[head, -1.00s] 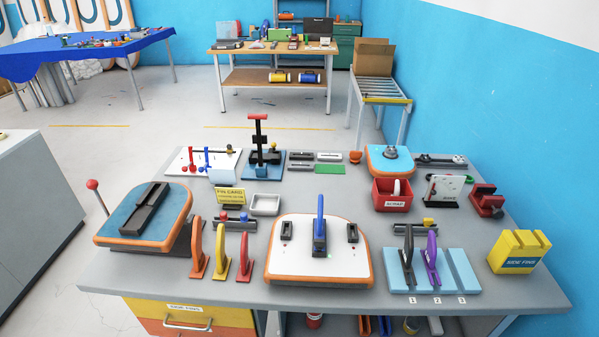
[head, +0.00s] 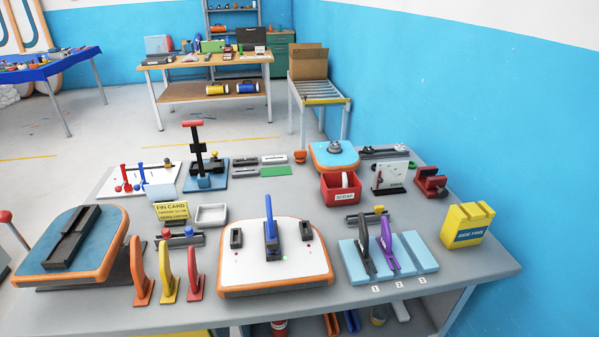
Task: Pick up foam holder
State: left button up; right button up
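Two slotted blocks look like foam. A yellow block (head: 466,225) labelled "SIDE FINS" stands at the right end of the table, with slots in its top that look empty. A light blue slotted block (head: 418,253) lies flat left of it, near labels 1, 2 and 3. I cannot tell which block is the foam holder. Neither of my grippers shows in the head view.
A red scrap bin (head: 340,189) and a red clamp (head: 431,183) are behind the blue block. A blue wall is close on the right.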

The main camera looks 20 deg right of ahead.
aim_at(466, 225)
jog(key=z, duration=1.95)
